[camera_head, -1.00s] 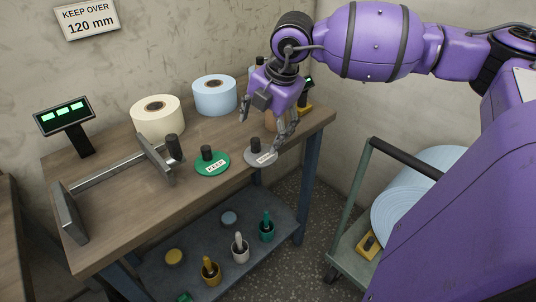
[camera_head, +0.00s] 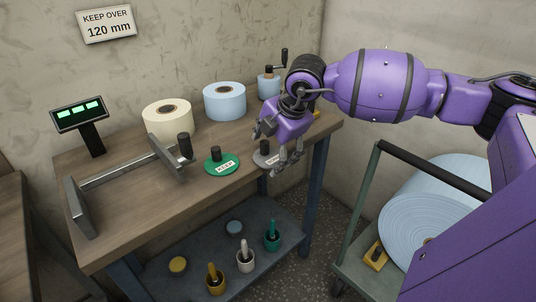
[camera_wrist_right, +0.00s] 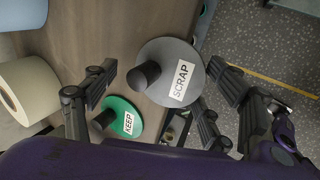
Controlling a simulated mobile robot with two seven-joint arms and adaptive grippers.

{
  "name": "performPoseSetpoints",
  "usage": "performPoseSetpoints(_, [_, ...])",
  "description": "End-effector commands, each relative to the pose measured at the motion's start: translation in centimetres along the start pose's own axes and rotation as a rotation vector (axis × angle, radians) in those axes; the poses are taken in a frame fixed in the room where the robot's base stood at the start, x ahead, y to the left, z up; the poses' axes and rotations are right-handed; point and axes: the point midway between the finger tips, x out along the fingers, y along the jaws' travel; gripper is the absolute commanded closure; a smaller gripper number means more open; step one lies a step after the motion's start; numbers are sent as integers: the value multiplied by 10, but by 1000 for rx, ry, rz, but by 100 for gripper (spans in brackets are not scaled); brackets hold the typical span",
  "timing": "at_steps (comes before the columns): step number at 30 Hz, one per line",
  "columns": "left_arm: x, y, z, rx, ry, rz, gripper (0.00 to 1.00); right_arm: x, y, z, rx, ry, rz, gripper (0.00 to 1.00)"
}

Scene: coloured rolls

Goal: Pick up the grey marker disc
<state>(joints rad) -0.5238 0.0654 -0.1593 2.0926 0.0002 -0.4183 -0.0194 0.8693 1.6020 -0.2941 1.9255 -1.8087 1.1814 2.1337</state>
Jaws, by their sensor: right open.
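The grey marker disc (camera_head: 262,160) lies near the front right edge of the bench, partly hidden behind my right gripper (camera_head: 276,149) in the head view. In the right wrist view the grey disc (camera_wrist_right: 155,50) shows a white SCRAP label and a dark upright knob (camera_wrist_right: 143,76). My right gripper (camera_wrist_right: 162,80) is open and empty, with its fingers on either side of the disc in that view. I cannot tell whether any finger touches it. My left gripper is in neither view.
A green KEEP disc (camera_head: 221,165) lies just left of the grey one. A metal gauge (camera_head: 130,172), a cream roll (camera_head: 167,122) and a blue roll (camera_head: 224,101) stand on the bench (camera_head: 130,225). A cart (camera_head: 352,190) holding a large blue roll (camera_head: 425,225) stands at right.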

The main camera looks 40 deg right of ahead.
Motion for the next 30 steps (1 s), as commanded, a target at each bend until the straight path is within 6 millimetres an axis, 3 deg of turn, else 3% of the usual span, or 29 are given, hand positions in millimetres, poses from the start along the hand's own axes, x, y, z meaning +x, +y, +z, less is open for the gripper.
performPoseSetpoints(9, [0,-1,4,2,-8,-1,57,6,0,0,-1,-1,0,24])
performPoseSetpoints(18, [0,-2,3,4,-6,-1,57,6,0,0,-1,-1,0,62])
performPoseSetpoints(30, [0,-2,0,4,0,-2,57,-2,4,0,-1,-1,2,62])
